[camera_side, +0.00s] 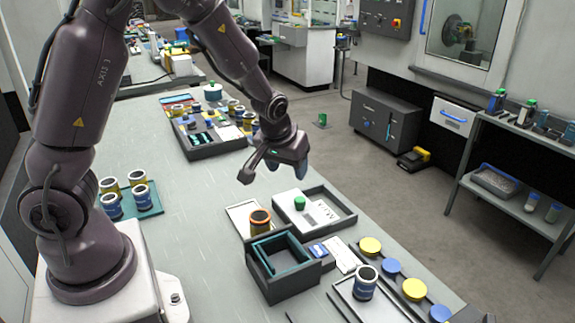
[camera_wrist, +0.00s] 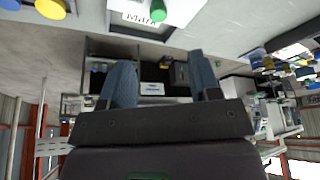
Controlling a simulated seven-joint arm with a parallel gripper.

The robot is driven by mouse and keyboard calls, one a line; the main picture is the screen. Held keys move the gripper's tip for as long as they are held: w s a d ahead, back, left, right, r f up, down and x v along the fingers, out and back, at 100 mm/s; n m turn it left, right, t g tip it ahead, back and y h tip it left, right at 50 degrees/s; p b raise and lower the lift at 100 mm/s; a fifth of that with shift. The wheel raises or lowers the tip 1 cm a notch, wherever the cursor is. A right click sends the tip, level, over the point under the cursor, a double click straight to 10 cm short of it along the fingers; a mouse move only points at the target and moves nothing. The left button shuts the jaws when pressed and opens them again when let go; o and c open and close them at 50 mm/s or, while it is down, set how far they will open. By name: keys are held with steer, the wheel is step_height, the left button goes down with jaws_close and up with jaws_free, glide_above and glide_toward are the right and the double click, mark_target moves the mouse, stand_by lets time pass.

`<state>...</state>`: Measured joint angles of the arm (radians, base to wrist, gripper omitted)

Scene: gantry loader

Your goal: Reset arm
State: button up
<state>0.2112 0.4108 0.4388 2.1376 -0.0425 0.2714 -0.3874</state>
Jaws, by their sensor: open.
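My gripper (camera_side: 286,166) hangs above the long grey table (camera_side: 200,225) in the side view, clear of everything under it. In the wrist view my gripper (camera_wrist: 165,80) shows two blue fingers spread apart with nothing between them. Below and in front of it in the side view is a dark tray (camera_side: 340,215) holding a green-topped item (camera_side: 299,203) and a white labelled card. The green top also shows at the upper edge of the wrist view (camera_wrist: 158,10).
An orange-rimmed can (camera_side: 260,222) stands by a dark teal-lined box (camera_side: 283,282). A blue-banded can (camera_side: 365,283) stands near yellow and blue discs (camera_side: 414,289). Several cans stand on a teal mat (camera_side: 140,200) near my base. A filled tray (camera_side: 215,142) lies behind.

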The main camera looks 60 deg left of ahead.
steer(key=s+d+r+m+t+h, duration=0.1)
steer(key=s+d+r+m, duration=0.2)
steer(key=s+r, duration=0.6)
steer(key=s+d+r+m+t+h, duration=0.1)
steer(key=s+d+r+m, duration=0.2)
steer(key=s+d+r, duration=0.3)
steer(key=shift+s+d+r+m, duration=0.2)
steer(key=shift+s+r+m, duration=0.2)
steer(key=shift+s+r, duration=1.2)
steer(key=shift+s+f, duration=0.25)
